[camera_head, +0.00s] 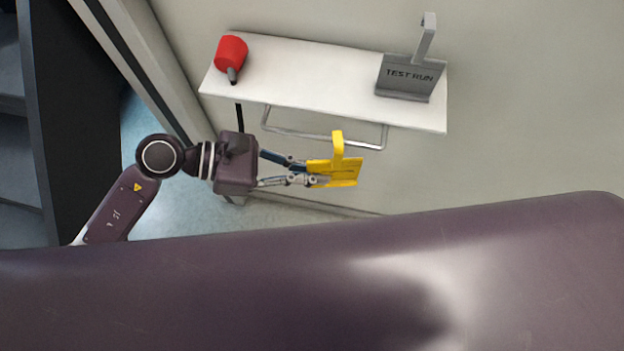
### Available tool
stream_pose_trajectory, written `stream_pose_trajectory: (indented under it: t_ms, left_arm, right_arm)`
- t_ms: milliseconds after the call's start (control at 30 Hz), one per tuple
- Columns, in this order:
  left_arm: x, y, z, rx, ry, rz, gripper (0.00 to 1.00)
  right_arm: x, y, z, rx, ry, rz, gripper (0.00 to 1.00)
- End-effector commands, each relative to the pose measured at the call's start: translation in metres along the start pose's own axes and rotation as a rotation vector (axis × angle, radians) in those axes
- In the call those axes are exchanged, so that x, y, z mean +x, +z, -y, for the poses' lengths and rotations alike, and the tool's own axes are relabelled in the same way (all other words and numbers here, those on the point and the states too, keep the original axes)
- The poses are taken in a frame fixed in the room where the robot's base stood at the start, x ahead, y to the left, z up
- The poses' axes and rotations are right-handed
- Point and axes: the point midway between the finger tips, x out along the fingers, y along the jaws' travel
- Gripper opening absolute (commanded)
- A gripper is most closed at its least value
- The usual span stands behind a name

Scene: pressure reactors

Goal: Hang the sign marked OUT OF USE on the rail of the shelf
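The yellow sign (345,171) has a hook at its top. No wording can be read on it from here. My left gripper (318,175) comes in from the left with its fingers closed on the sign's left part. The shelf (300,75) is a white board on the wall. Its rail (290,132) is a thin grey metal bar below the front edge. My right gripper is not in view.
A grey hooked sign marked TEST RUN (405,79) stands on the shelf's right end. A red object with a dark tip (231,56) lies at its left end. The shelf's middle is clear. A dark frame (75,110) stands at the left.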

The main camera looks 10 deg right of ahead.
Motion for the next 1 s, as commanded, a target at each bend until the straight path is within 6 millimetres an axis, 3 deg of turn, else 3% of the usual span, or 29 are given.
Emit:
stream_pose_trajectory:
  t_ms: [267,500,967,1000]
  left_arm:
    - [0.006,0.000,-0.021,0.001,0.000,0.001,0.00]
    - [0.012,-0.015,-0.019,0.001,-0.001,0.000,0.00]
    - [0.013,-0.018,-0.019,0.000,-0.001,0.001,0.00]
    - [0.013,-0.018,-0.019,0.000,-0.001,0.001,0.06]
  right_arm:
    - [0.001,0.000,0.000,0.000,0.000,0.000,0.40]
    - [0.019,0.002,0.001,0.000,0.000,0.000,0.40]
    - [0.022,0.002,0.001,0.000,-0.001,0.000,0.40]
    - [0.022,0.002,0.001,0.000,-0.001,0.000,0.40]
